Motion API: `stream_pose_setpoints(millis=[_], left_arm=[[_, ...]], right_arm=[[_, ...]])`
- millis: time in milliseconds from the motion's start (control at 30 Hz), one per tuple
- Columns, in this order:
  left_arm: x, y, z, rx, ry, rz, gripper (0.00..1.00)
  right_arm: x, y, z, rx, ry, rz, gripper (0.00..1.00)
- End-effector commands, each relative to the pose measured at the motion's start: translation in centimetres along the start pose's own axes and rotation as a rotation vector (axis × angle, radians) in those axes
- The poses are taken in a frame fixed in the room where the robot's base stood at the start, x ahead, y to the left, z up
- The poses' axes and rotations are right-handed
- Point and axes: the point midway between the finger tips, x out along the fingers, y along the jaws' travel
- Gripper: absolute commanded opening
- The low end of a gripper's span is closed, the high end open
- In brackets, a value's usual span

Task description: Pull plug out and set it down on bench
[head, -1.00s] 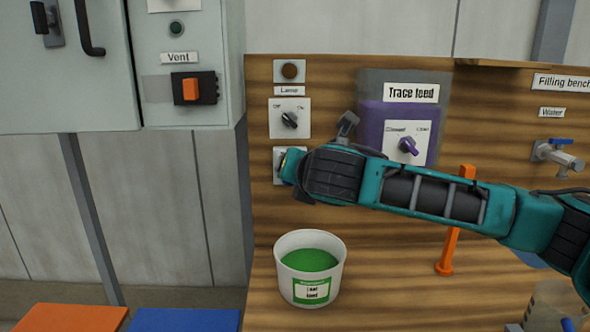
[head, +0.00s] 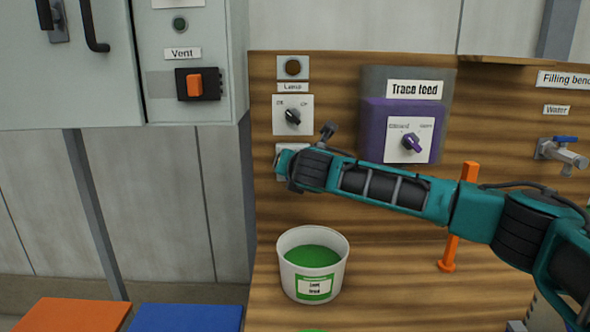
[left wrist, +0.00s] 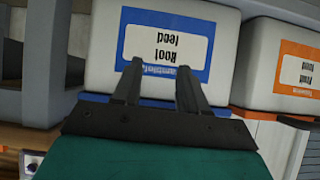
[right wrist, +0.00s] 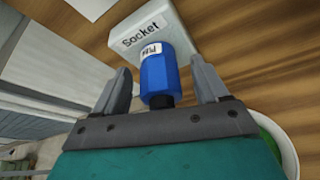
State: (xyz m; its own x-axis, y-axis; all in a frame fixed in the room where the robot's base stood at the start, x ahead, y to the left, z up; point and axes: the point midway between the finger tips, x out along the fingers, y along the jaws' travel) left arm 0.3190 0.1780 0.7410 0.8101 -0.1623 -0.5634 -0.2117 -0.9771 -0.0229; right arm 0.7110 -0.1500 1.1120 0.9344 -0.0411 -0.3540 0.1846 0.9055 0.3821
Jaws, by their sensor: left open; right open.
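The blue plug (right wrist: 158,77) sits in the white socket plate (right wrist: 135,38) on the wooden back panel, seen in the right wrist view. My right gripper (right wrist: 163,85) is open, with one finger on each side of the plug and gaps showing beside it. In the head view my right arm hides the plug and most of the socket plate (head: 284,149). The wooden bench (head: 385,290) lies below the panel. My left gripper (left wrist: 158,80) is open and empty in front of a white container labelled Root feed (left wrist: 150,50); it is not in the head view.
A white tub of green feed (head: 312,275) stands on the bench below my right arm. An orange post (head: 455,230) stands to its right. Lamp switch (head: 293,115), purple Trace feed tank (head: 378,130) and water tap (head: 562,153) are on the panel. Bench surface between tub and post is clear.

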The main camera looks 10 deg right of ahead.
Motion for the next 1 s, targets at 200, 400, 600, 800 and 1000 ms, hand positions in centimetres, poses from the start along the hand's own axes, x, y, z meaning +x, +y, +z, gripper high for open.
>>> stream_pose_setpoints(millis=[200,400,600,800,1000], left_arm=[[-0.02,0.02,0.01,0.000,0.000,0.000,0.43],[-0.14,0.09,0.24,-0.001,-0.005,0.001,0.43],[-0.24,0.15,0.43,-0.002,-0.008,0.002,0.43],[-0.26,0.17,0.46,-0.002,-0.009,0.003,0.43],[-0.26,0.18,0.45,-0.002,-0.009,0.003,0.43]], right_arm=[[0.04,0.02,0.01,0.000,0.000,0.001,0.73],[0.03,0.01,0.01,0.000,0.000,0.000,0.58],[0.03,-0.01,0.02,0.000,0.000,0.000,0.39],[0.03,-0.03,0.01,0.000,0.000,0.000,0.20],[0.04,-0.05,0.01,0.000,0.000,-0.001,0.33]])
